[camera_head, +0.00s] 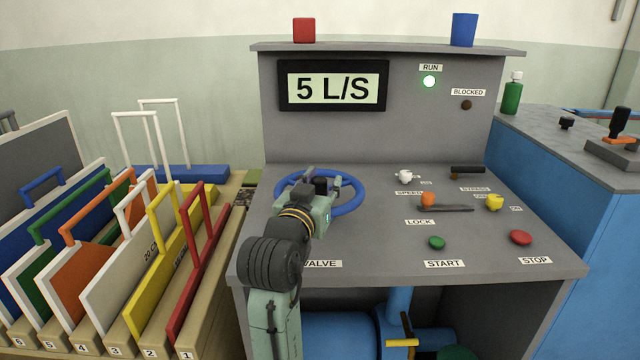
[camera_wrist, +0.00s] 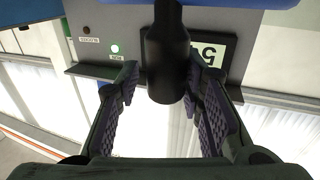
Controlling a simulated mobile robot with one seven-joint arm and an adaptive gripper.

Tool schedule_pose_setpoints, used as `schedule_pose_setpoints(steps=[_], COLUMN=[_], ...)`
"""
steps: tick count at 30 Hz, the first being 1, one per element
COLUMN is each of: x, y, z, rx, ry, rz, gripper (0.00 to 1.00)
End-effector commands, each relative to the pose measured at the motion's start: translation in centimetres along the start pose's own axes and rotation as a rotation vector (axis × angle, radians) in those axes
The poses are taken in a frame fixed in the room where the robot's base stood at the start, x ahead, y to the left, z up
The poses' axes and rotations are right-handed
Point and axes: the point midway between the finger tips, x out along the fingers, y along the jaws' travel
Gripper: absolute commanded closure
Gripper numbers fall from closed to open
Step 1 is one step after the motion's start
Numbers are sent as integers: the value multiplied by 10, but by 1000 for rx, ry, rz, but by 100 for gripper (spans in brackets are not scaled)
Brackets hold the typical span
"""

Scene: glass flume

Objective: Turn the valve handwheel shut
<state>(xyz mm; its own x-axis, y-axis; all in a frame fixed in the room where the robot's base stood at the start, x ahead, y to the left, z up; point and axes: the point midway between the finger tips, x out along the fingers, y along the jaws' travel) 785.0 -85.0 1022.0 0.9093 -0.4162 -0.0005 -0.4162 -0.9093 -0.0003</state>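The blue valve handwheel (camera_head: 356,202) lies on the sloping desk above the VALVE label (camera_head: 322,264). My gripper (camera_head: 323,183) is over the wheel, and my arm covers its near left part. In the wrist view a black upright knob (camera_wrist: 167,65) stands between my two spread fingers. A gap shows on each side of the knob, so the fingers do not appear to press on it. A blue strip at the top edge of the wrist view may be the wheel rim (camera_wrist: 225,16).
The display (camera_head: 333,87) reads 5 L/S and the RUN lamp (camera_head: 429,81) glows green. Right of the wheel are an orange knob (camera_head: 428,199) with a lever, a green START button (camera_head: 437,242) and a red STOP button (camera_head: 521,237). Coloured gate plates (camera_head: 120,285) stand in a rack at left.

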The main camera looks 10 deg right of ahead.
Motion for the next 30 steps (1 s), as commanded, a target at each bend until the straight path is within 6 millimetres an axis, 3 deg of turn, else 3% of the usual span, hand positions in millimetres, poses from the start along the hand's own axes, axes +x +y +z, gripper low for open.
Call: schedule_pose_setpoints(steps=[4,14,24,30], x=[0,-3,-55,-73], y=[-1,-3,-2,-2], z=[0,0,0,0], rx=[0,0,1,-1], ry=[0,1,2,0], rz=[-3,-7,-8,-5], gripper=[54,54,54,54])
